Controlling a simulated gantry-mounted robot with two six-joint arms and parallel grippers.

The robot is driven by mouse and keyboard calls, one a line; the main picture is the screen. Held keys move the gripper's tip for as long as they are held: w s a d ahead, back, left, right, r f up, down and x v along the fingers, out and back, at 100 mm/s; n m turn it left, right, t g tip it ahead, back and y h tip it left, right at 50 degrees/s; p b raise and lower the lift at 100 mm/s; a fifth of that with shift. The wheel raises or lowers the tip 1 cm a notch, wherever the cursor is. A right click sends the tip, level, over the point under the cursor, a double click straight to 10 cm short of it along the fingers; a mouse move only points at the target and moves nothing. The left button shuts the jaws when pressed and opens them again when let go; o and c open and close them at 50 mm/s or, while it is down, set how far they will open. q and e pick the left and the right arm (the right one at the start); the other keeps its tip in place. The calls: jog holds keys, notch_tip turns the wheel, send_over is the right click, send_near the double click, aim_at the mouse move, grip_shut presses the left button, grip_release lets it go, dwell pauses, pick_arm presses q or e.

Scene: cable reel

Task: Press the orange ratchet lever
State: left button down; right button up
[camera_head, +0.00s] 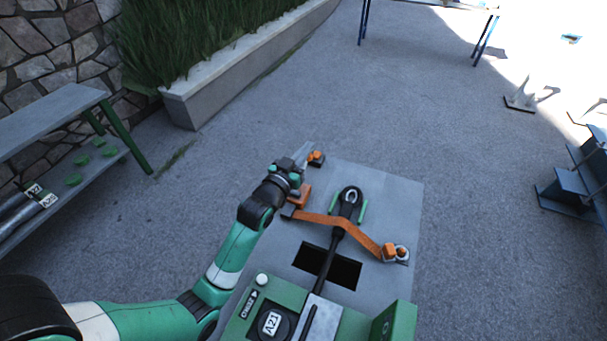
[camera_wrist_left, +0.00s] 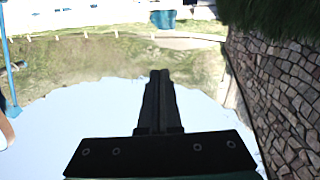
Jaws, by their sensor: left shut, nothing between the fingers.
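My left gripper (camera_head: 304,152) is at the upper left of the grey plate, with its fingers together and empty. Its closed fingers (camera_wrist_left: 161,76) also show in the left wrist view. A small orange part (camera_head: 316,156) on a dark base sits beside the fingertips; I cannot tell whether they touch. Another orange part (camera_head: 304,194) stands at the left end of an orange strap (camera_head: 345,224), close to the gripper and partly hidden by it. I cannot tell which orange part is the ratchet lever. My right gripper is not in view.
The strap crosses a black cable (camera_head: 330,262) to an orange block (camera_head: 389,250) at the right. The grey plate (camera_head: 400,190) has a dark rectangular opening (camera_head: 313,266). A green machine (camera_head: 250,318) is in front. A bench (camera_head: 60,118) stands left; a planter (camera_head: 190,95) is behind.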

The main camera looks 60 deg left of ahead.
pick_arm(q)
jog(key=s+a+f+n+g+y+b, duration=0.1)
jog(key=s+a+f+b, duration=0.2)
jog(key=f, duration=0.5)
jog(key=shift+s+a+f, duration=0.3)
jog(key=shift+s+f, duration=0.05)
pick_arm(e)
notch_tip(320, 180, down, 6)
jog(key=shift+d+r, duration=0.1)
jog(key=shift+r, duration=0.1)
pick_arm(q)
jog(key=b+x, duration=0.1)
jog(key=x, duration=0.2)
jog(key=b+x, duration=0.2)
jog(key=x, duration=0.2)
jog(key=b+x, duration=0.1)
jog(key=x, duration=0.2)
jog(key=shift+w+a+f+b, duration=0.1)
jog(key=shift+a+f+b, duration=0.1)
jog(key=shift+f+b, duration=0.15)
notch_tip(320, 180, down, 3)
jog(key=shift+w+r+b, duration=0.15)
jog(key=shift+b, duration=0.55)
jog(key=shift+f, duration=0.4)
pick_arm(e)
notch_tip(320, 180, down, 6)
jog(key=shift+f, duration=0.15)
pick_arm(q)
jog(key=shift+w, duration=0.1)
